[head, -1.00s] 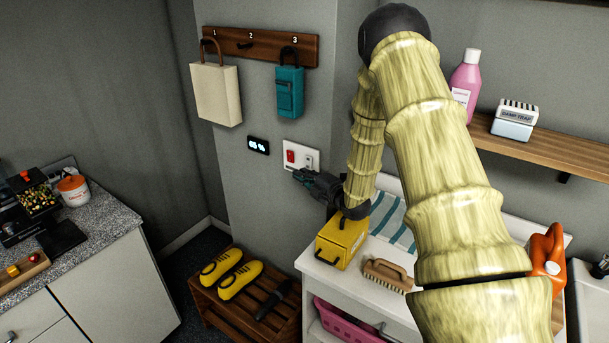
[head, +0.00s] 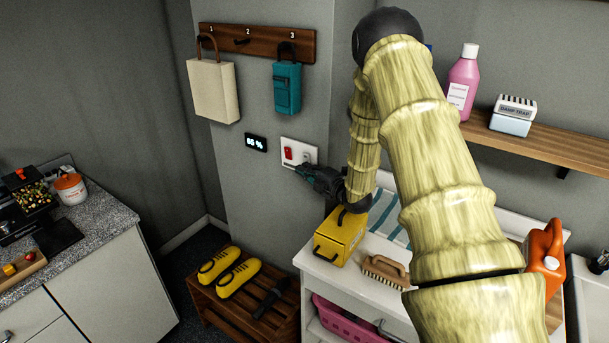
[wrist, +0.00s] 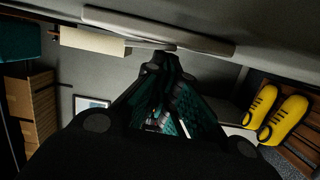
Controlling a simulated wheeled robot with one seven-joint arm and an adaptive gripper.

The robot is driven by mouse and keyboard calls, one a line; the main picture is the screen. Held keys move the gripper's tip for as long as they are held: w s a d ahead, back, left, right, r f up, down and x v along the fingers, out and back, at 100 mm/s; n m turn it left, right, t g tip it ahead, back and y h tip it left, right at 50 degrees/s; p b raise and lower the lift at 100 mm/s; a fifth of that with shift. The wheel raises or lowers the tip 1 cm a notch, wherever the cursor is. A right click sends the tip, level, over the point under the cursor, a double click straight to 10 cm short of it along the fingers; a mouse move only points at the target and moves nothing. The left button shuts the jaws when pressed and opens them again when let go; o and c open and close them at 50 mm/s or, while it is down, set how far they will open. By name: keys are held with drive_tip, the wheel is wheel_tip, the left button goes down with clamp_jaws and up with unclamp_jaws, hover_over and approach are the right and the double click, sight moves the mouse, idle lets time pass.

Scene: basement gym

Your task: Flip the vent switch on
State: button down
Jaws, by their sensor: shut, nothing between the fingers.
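A white switch plate (head: 306,149) is on the grey wall, below the teal bag. It bears a red switch (head: 288,153) on its left and a pale control on its right, partly covered by my gripper. No label or switch position can be read. My gripper (head: 298,168) is shut and empty, at the plate's lower edge; I cannot tell whether it touches. In the wrist view my shut fingers (wrist: 163,58) reach toward a pale flat piece (wrist: 160,22) on the wall, seen almost edge-on, which may be the plate.
A small percent display (head: 256,142) is left of the plate. A yellow box (head: 340,240) stands below my gripper on a white cabinet, with a brush (head: 385,270) beside it. Yellow shoes (head: 230,272) lie on a low wooden rack. A shelf (head: 540,143) is right.

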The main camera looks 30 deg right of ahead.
drive_tip(key=shift+a, duration=0.1)
drive_tip(key=s+a+b, duration=0.2)
drive_tip(key=s+b, duration=0.3)
drive_tip(key=s, duration=0.6)
drive_tip(key=shift+s+f+b, duration=0.15)
drive_tip(key=shift+f+b, duration=0.2)
drive_tip(key=shift+f, duration=0.1)
